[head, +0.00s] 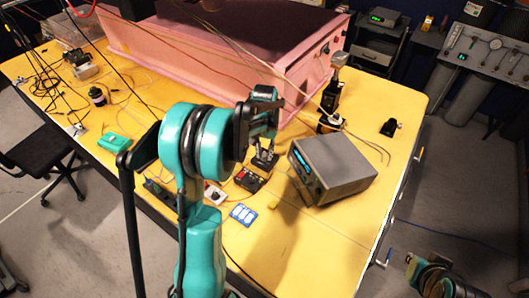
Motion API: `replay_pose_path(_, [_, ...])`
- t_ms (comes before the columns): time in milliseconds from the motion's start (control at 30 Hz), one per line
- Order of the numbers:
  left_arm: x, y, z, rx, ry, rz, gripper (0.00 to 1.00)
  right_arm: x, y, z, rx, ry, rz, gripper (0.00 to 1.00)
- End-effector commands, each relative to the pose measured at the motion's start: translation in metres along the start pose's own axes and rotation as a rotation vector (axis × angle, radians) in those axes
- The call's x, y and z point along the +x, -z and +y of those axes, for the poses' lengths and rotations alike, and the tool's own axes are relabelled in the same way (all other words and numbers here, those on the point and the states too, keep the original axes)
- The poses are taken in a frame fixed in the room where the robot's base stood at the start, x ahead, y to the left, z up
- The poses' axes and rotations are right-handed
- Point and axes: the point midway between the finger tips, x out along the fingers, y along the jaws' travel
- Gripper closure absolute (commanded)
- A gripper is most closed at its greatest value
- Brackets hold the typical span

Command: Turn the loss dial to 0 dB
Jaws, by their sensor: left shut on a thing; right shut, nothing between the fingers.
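My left gripper (264,163) points down at the table, right of the teal arm links. Its fingers are shut at the far edge of a small black box (249,181) with red and yellow parts on top. What they hold appears to be the loss dial, but the fingers hide it. Its markings and setting cannot be read. A small white box with a dark knob (214,195) lies to the left. My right gripper (412,264) is at the lower right, beyond the table edge, shut and empty, away from the instruments.
A grey instrument with a lit display (340,168) stands close to the right of my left gripper. A blue-and-white card (243,214) lies in front on the yellow table (310,245). The pink foam enclosure (210,65) fills the back. Cables cross the left side. The front right tabletop is clear.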

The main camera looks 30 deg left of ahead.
Motion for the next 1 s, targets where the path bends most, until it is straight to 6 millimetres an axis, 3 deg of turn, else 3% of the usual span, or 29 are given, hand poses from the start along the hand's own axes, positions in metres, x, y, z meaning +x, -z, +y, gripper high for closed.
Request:
replay_pose_path(400, [-0.0001,0.0002,0.0002,-0.188,0.0,0.0,1.0,0.0001,-0.0001,0.0,0.0,0.0,0.0,1.0])
replay_pose_path(967, [-0.0002,0.0003,0.0002,-0.215,0.0,0.001,1.0,0.0001,-0.0001,0.0,0.0,0.0,0.0,1.0])
replay_pose_path(1000, [-0.0001,0.0003,0.0002,-0.215,0.0,0.001,0.66,0.0001,-0.0001,0.0,0.0,0.0,0.0,1.0])
